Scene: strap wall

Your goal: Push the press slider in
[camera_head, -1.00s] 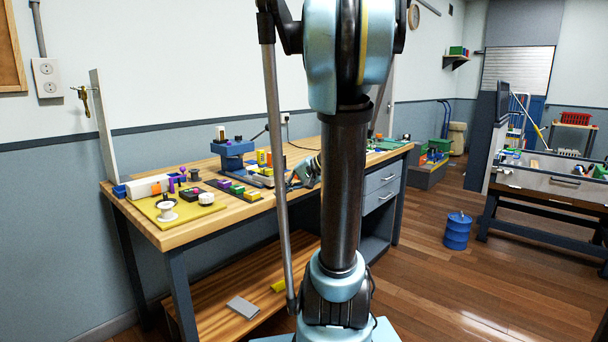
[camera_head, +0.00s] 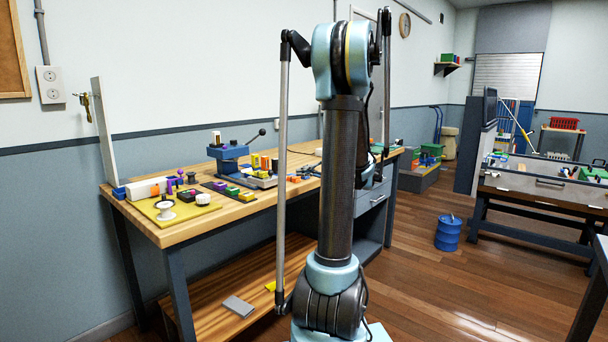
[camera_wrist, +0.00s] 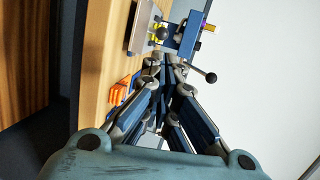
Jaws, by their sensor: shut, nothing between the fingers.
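The blue press (camera_head: 230,152) stands on the workbench in the head view, with a black-knobbed lever leaning to the right. In the wrist view the press (camera_wrist: 190,36) is at the top, turned on its side, with a lever knob (camera_wrist: 211,77) to its lower right. A dark round knob (camera_wrist: 162,33) shows just left of the blue body; I cannot tell for sure whether it belongs to the slider. My gripper (camera_wrist: 166,62) is shut and empty, its tips pointing toward the press. The tips overlap the press in the picture, so I cannot tell whether they touch it.
Orange pieces (camera_wrist: 118,93) lie on the bench beside my fingers. A yellow board (camera_head: 176,210) with spools and several coloured blocks sit near the press on the workbench (camera_head: 200,228). A blue drum (camera_head: 448,234) stands on the open floor to the right.

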